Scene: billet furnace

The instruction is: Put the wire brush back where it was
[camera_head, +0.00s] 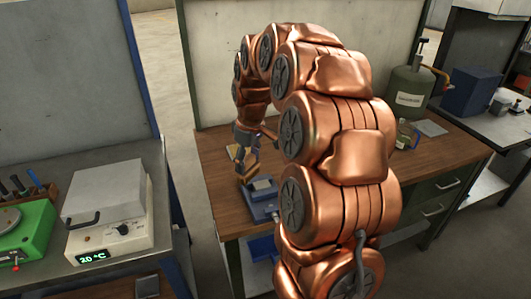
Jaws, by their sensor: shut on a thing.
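My gripper (245,168) is at the end of my copper-coloured arm and points down over the wooden bench (216,176). It is small in the head view and partly hard to make out. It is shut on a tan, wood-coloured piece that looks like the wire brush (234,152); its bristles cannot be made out. The gripper is just above and behind a blue-grey device (262,192) near the bench's front edge. Whether the brush touches anything cannot be told.
My arm hides the middle of the bench. A green canister (408,92), a blue box (472,91) and a glass jug (407,136) are at the right. The wooden bench's left end is clear.

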